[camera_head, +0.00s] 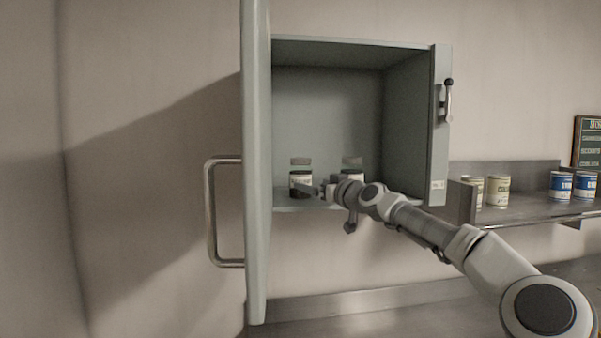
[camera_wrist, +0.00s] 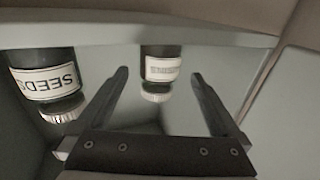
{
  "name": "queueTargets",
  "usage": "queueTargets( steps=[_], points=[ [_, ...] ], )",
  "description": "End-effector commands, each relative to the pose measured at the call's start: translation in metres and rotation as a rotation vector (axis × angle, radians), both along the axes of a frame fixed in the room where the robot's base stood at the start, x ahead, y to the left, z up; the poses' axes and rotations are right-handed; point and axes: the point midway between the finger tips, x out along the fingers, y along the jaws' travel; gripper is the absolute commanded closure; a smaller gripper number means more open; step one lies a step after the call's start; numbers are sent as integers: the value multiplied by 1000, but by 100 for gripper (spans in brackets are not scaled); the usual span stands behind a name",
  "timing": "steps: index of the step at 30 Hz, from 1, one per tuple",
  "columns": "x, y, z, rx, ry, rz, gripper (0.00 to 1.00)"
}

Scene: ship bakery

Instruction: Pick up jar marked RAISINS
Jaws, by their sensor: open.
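My gripper (camera_head: 318,190) is inside the open cabinet, with its fingers toward the left jar (camera_head: 300,179). In the wrist view, which appears upside down, my gripper (camera_wrist: 160,74) is open and empty. A dark jar with a pale lid and white label (camera_wrist: 160,69) appears between and beyond the fingertips, apart from them. Its label is too blurred to read surely. A second jar (camera_wrist: 46,82) at the left of the wrist view is marked SEEDS. In the head view, a jar (camera_head: 352,174) on the right is partly hidden by my arm.
The cabinet (camera_head: 330,42) has its door (camera_head: 256,160) swung open on the left, with a long handle (camera_head: 211,215). The cabinet's right wall (camera_head: 437,125) is close to my arm. Several cans (camera_head: 498,191) stand on a shelf (camera_head: 530,213) at right.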

Motion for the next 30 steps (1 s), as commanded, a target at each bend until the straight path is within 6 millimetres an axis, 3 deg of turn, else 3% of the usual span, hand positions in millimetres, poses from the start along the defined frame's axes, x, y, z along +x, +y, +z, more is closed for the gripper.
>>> queueTargets(
  steps=[24, 30],
  points=[
    [63, 40, -2, 2, 0, 1, 0],
    [70, 44, -5, -1, 1, 0, 0]
  ],
)
